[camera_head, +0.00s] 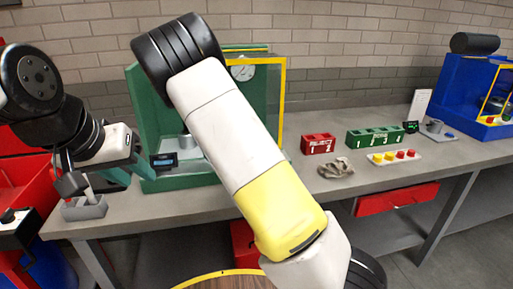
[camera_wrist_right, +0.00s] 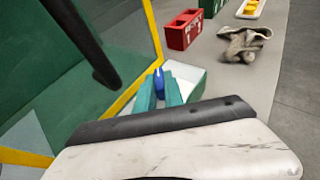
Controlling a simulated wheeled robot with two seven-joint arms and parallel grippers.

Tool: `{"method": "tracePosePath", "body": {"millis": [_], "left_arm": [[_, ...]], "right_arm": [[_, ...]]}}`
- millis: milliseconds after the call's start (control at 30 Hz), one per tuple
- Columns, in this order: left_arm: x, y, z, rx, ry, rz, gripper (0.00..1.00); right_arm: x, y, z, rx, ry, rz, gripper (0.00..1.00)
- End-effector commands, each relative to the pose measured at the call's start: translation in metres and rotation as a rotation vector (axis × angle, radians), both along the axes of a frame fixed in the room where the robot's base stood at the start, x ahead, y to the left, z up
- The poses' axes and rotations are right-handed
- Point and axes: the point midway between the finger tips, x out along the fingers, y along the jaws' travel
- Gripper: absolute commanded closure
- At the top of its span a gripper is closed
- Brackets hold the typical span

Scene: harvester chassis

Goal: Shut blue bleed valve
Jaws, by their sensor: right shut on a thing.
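The blue bleed valve (camera_wrist_right: 158,77) shows as a small blue piece in the right wrist view. My right gripper (camera_wrist_right: 160,88) has its teal fingers closed on it, one on each side. In the head view my right arm crosses the middle and hides the right gripper and the valve. The green cabinet (camera_head: 160,110) with yellow edges and a round gauge (camera_head: 242,72) stands behind that arm. My left gripper (camera_head: 98,172) is at the left with its teal fingers apart, above a grey holder (camera_head: 84,208) at the bench's front left.
On the grey bench (camera_head: 310,190) are a red bin (camera_head: 318,144), a green bin (camera_head: 375,137), a crumpled cloth (camera_head: 336,168) and a white tray (camera_head: 393,157) with red and yellow pieces. A blue machine (camera_head: 465,85) stands at the far right. The bench front right of my arm is mostly clear.

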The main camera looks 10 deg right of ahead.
Motion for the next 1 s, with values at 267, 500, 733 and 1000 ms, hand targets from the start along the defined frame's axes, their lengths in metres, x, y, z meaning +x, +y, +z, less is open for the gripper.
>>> {"method": "tracePosePath", "body": {"millis": [267,500,733,1000], "left_arm": [[0.0000,0.0000,0.0000,0.000,0.000,0.000,0.64],[0.0000,0.0000,0.0000,0.000,0.000,0.000,0.64],[0.0000,0.0000,0.0000,0.000,0.000,0.000,0.64],[0.0000,0.0000,0.0000,0.000,0.000,0.000,0.64]], "right_arm": [[-0.0045,-0.0063,-0.0005,0.004,0.001,0.228,1.00],[-0.0045,-0.0085,0.0003,0.004,-0.003,0.393,1.00],[-0.0040,-0.0088,0.0010,0.002,-0.004,0.504,1.00],[-0.0037,-0.0083,0.0013,-0.001,-0.005,0.569,1.00]]}}
